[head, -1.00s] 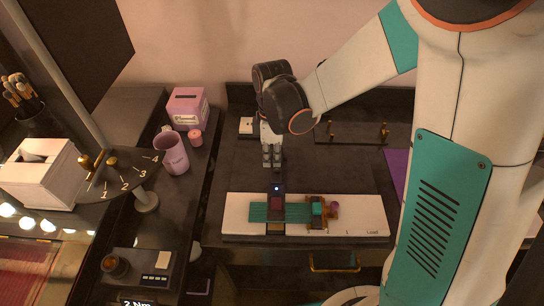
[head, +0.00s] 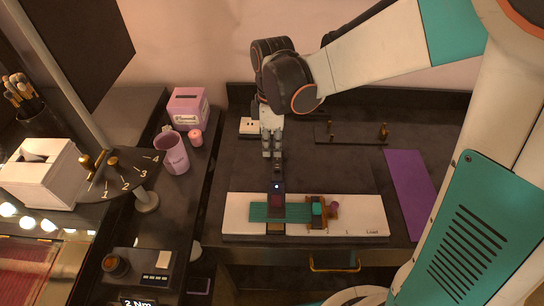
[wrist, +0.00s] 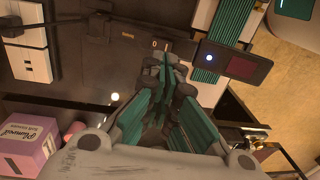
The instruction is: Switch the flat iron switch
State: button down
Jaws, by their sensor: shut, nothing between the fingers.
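The black flat iron (head: 277,203) lies across the teal strands on a white board, with a small lit dot and a dark red panel. In the wrist view the flat iron (wrist: 232,62) shows the dot lit bluish white. Its narrow end carries the marks 0 and 1 (wrist: 160,45), close beyond my fingertips; the switch itself is too small and dark to make out. My gripper (head: 272,155) points down just behind the flat iron's narrow end. In the wrist view my gripper (wrist: 170,72) is shut and empty. I cannot tell whether it touches anything.
The white board (head: 240,228) bears teal strands and a small brass-and-teal piece (head: 318,208). A white outlet (wrist: 30,62) with a black plug and cable is at the wrist view's left. A pink box (head: 188,106) and cup (head: 173,152) stand left. A purple mat (head: 412,190) lies right.

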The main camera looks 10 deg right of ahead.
aim_at(275, 165)
notch_tip(275, 165, up, 7)
jog(key=shift+w, duration=0.15)
jog(key=shift+f, duration=0.1)
dwell(0.4)
jog(key=s+d+r+m+t, duration=0.2)
jog(key=s+d+m+t, duration=0.2)
jog(key=m, duration=0.4)
jog(key=s+d+r+m+t, duration=0.2)
jog(key=s+d+m+t, duration=0.2)
jog(key=s+d+m, duration=0.3)
jog(key=shift+s+d+r+m, duration=0.2)
jog(key=shift+s+r+m, duration=0.15)
jog(key=shift+s, duration=0.55)
